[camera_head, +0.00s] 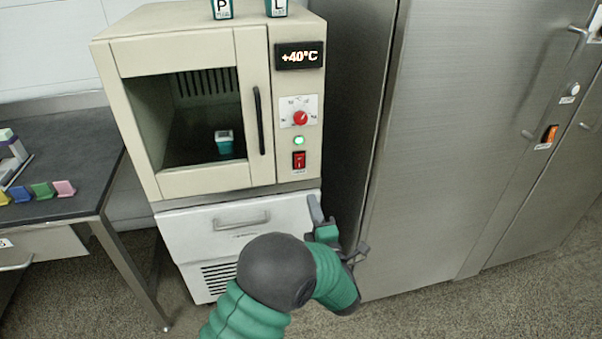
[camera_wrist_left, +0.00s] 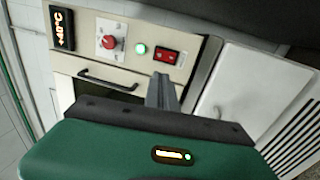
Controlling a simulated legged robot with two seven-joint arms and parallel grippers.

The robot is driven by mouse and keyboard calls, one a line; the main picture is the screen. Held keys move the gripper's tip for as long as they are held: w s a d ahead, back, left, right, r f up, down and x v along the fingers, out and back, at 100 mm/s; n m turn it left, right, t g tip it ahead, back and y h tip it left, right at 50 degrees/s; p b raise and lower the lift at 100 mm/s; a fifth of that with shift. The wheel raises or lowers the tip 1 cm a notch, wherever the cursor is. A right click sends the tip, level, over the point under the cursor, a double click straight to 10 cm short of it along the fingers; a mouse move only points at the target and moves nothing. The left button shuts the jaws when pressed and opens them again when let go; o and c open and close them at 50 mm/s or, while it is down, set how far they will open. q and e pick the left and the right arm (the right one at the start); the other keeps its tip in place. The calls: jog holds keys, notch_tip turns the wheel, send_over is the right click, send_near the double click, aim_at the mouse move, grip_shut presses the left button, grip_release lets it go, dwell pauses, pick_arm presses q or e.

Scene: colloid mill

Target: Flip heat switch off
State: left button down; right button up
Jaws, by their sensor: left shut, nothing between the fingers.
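The heat switch (camera_head: 299,160) is a red rocker low on the right panel of the beige oven (camera_head: 180,182). It also shows in the left wrist view (camera_wrist_left: 167,55), just beyond my fingertips. A green lamp (camera_head: 299,141) glows above it, and the display (camera_head: 299,56) reads +40°C. My left gripper (camera_head: 316,208) is below and slightly right of the switch, apart from it in the head view. Its grey fingers (camera_wrist_left: 163,90) are together and empty in the left wrist view. My right gripper is not in view.
A red dial (camera_head: 300,118) sits above the lamp. A small teal container (camera_head: 224,142) stands behind the oven's closed glass door. A white drawer unit (camera_head: 215,245) is under the oven. A tall steel cabinet (camera_head: 450,130) stands close on the right. A dark table (camera_head: 75,150) is left.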

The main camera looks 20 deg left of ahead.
aim_at(298, 159)
pick_arm(q)
jog(key=b+x, duration=0.2)
jog(key=x, duration=1)
jog(key=shift+w+a+f+b, duration=0.1)
jog(key=shift+w+a+b, duration=0.1)
jog(key=shift+w+b, duration=0.2)
jog(key=shift+w+a, duration=0.3)
jog(key=shift+w, duration=0.2)
jog(key=shift+r, duration=0.2)
jog(key=shift+r, duration=0.1)
